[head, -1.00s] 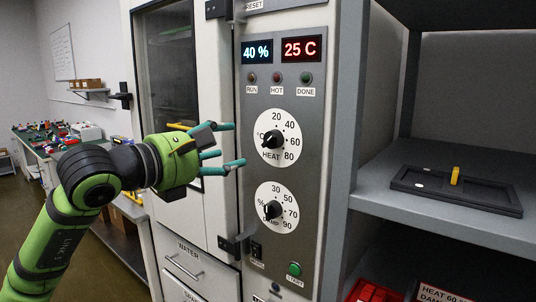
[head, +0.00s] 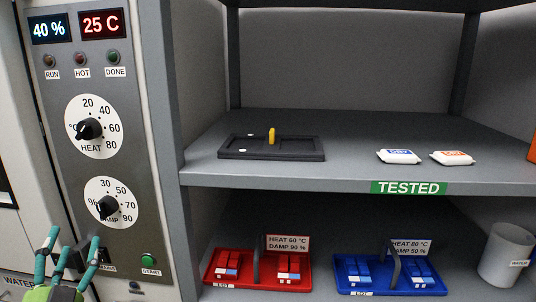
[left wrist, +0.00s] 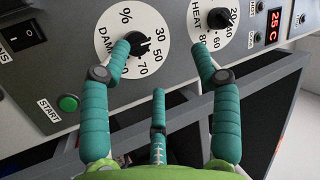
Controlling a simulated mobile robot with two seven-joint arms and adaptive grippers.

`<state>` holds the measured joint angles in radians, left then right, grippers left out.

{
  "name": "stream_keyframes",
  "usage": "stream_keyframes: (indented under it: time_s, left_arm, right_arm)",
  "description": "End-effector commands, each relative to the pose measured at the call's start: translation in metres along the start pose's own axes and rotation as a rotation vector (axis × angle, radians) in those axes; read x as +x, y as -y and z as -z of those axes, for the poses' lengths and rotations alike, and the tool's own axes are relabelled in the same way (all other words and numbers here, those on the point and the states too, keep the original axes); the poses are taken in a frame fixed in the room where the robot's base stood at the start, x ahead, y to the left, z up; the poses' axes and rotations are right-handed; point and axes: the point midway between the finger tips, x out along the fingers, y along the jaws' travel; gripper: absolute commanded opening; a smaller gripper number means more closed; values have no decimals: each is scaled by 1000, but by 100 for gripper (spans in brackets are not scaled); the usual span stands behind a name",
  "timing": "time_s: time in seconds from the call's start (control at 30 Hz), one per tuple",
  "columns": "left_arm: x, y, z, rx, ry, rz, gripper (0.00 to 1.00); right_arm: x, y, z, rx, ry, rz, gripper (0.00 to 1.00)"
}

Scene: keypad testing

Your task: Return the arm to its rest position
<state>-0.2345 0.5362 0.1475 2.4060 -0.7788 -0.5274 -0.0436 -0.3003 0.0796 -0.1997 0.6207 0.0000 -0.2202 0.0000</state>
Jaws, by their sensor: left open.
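My left gripper (head: 70,246), with teal fingers on a green hand, is at the lower left of the head view, in front of the lower part of the grey control panel (head: 150,190). It is open with nothing between its fingers. In the left wrist view the spread fingers (left wrist: 160,62) show before the panel, with the damp dial (left wrist: 133,42) and the heat dial (left wrist: 216,18) behind them. I cannot tell whether any finger touches the panel. My right gripper is not in view.
The panel reads 40 % and 25 C. To its right, a grey shelf (head: 350,177) bears a black tray (head: 235,153) and two small packets (head: 398,156). Below are a red tray (head: 212,268), a blue tray (head: 345,278) and a grey cup (head: 505,255).

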Motion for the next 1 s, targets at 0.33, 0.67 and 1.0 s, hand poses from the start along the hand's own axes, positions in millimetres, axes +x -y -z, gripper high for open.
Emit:
stream_keyframes:
  time_s: [0.33,0.67,1.0]
  left_arm:
    - [-163,-192,-55,-507,701,-653,63]
    - [-312,-255,-10,-672,1059,-1125,63]
    - [-371,-313,-3,-682,1176,-1302,63]
  right_arm:
    - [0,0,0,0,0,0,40]
    - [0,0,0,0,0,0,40]
    - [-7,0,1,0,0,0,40]
